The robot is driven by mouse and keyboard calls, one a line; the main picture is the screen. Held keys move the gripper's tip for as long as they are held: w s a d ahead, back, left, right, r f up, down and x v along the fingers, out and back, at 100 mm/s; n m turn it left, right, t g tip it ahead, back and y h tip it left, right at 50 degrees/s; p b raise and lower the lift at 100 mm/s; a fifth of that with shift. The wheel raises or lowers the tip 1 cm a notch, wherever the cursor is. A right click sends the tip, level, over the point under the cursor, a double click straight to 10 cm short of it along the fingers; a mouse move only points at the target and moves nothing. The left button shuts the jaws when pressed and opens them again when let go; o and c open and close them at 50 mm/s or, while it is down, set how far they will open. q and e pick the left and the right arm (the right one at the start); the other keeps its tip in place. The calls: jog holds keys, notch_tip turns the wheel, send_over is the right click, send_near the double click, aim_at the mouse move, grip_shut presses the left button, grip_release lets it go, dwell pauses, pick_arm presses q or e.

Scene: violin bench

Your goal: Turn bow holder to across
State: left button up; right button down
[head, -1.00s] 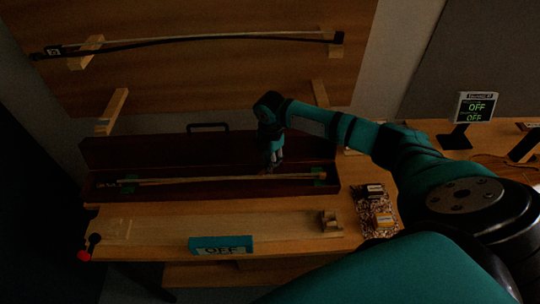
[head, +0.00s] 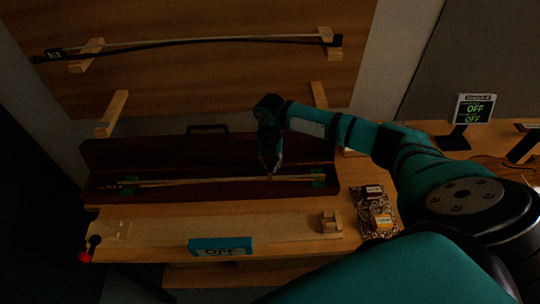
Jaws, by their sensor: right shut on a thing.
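A long dark red case (head: 105,157) lies open at the back of the bench. A thin pale bow (head: 215,181) lies lengthwise in it. The dark fingers hide part of the bow. My left gripper is not in view.
Another bow (head: 200,40) rests on wooden wall pegs. The bench front holds a pale board (head: 170,228), a blue sign (head: 220,246), a wooden block (head: 331,221) and a patterned tray (head: 366,205) with small boxes. A display (head: 473,107) reading OFF stands right.

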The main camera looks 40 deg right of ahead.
aim_at(270, 164)
jog(key=shift+n, duration=0.4)
jog(key=c, duration=1.4)
grip_release()
jog(key=shift+r, duration=0.1)
notch_tip(270, 164, up, 12)
